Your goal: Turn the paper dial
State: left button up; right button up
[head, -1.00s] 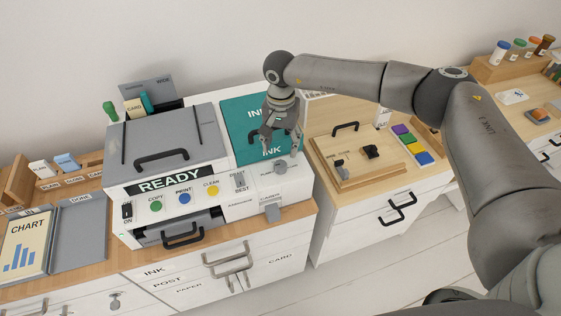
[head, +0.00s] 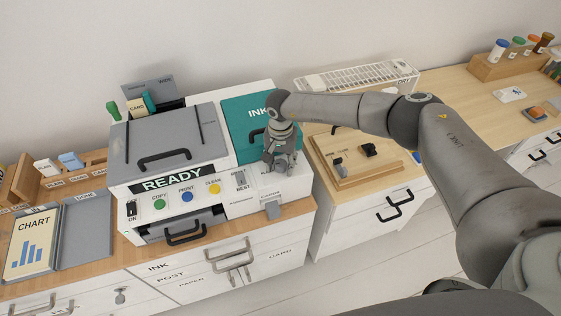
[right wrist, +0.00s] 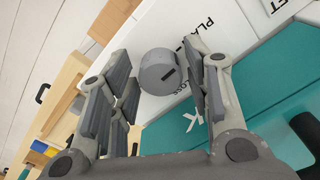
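The paper dial is a grey round knob (right wrist: 158,76) with a dark mark on its face. It sits on a white panel with partly readable lettering in the right wrist view. In the head view my right gripper (head: 279,164) covers it, at the right end of the printer (head: 215,185). In the right wrist view the right gripper (right wrist: 165,78) is open, with one finger pair on each side of the dial. A gap shows on both sides, so I see no contact. My left gripper is not in view.
A teal INK lid (head: 240,128) with a dark handle lies just behind the right gripper. A grey knob (head: 272,209) sits on the printer's front. A wooden board (head: 350,178) with small fittings lies to the right. The floor in front is clear.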

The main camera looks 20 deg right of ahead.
jog(key=c, duration=0.7)
jog(key=shift+o, duration=0.2)
